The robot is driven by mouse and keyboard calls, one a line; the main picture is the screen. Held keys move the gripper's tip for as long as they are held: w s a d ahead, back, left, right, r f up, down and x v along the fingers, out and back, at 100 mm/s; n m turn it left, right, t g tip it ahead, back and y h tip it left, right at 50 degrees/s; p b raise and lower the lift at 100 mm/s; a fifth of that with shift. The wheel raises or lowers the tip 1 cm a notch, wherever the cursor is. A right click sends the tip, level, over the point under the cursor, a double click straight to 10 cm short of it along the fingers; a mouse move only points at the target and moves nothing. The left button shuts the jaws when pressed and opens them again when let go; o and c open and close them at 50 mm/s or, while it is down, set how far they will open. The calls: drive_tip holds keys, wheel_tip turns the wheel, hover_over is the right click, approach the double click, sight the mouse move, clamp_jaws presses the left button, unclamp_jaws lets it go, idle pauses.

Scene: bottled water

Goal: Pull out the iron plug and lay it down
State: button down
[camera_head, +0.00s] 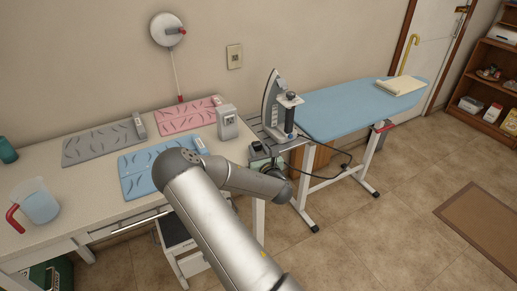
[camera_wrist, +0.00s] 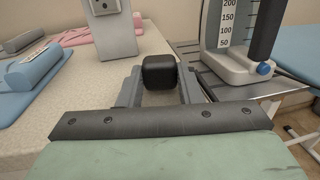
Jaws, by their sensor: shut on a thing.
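The black plug (camera_wrist: 160,73) is a small block between the two fingers of my gripper (camera_wrist: 160,88) in the wrist view. The fingers are shut on it from both sides. In the head view my gripper (camera_head: 259,154) is at the right end of the white table, beside the iron's metal rest, and the plug's dark top (camera_head: 257,146) shows there. The plug's underside is hidden. The iron (camera_head: 271,98) stands upright on the rest; its base and water scale (camera_wrist: 232,45) show in the wrist view. A dark cord (camera_head: 335,165) hangs below the board.
A grey box (camera_head: 227,122) stands on the white table (camera_head: 105,178) just left of my gripper. The blue ironing board (camera_head: 345,110) is at right. Table space near the grey box is bare.

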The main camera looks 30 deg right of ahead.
drive_tip(key=shift+f+b, duration=0.3)
idle(0.4)
drive_tip(key=c, duration=0.9)
unclamp_jaws()
drive_tip(key=shift+c, duration=0.2)
drive_tip(key=shift+s, duration=0.1)
